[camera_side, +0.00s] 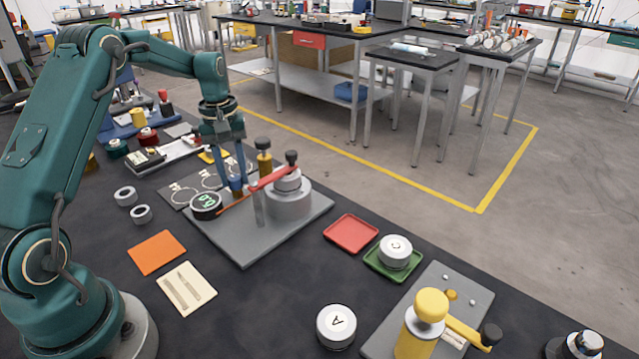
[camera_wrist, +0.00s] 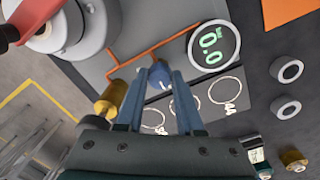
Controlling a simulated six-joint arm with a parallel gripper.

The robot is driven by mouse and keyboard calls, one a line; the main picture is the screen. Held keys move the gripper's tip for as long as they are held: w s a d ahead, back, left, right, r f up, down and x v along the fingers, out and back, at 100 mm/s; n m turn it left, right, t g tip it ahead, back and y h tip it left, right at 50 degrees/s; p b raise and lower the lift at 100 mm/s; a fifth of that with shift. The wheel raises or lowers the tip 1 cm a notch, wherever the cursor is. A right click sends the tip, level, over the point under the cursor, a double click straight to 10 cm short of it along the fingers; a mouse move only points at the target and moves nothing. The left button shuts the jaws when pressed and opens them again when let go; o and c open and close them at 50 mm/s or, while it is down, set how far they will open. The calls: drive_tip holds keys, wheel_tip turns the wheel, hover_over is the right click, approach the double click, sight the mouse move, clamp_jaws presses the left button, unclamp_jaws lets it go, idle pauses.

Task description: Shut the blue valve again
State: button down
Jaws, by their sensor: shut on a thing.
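The blue valve (camera_side: 236,185) is a small knob on the grey plate (camera_side: 245,250), beside the round gauge and an orange line. My gripper (camera_side: 235,178) points straight down with its fingers on the valve's sides. In the wrist view the blue valve (camera_wrist: 158,73) sits between my two fingertips (camera_wrist: 157,78), and a small white mark shows on it. The gauge (camera_wrist: 212,46) has green digits that look like 0.0, and it also shows in the side view (camera_side: 206,206). The fingers hide part of the knob.
A red lever (camera_side: 270,178) on a grey cylinder (camera_side: 289,200) and a brass post (camera_side: 263,160) stand close to my gripper. A red tray (camera_side: 351,233), a green tray (camera_side: 374,264) bearing weight C (camera_side: 396,250), weight A (camera_side: 336,325) and a yellow-handled device (camera_side: 430,310) lie towards the front right.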

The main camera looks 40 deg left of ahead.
sight(233, 178)
drive_tip(key=shift+r, duration=0.1)
idle(0.3)
drive_tip(key=c, duration=0.5)
unclamp_jaws()
drive_tip(key=shift+c, duration=0.2)
drive_tip(key=shift+s+r, duration=0.1)
drive_tip(key=shift+r, duration=2.45)
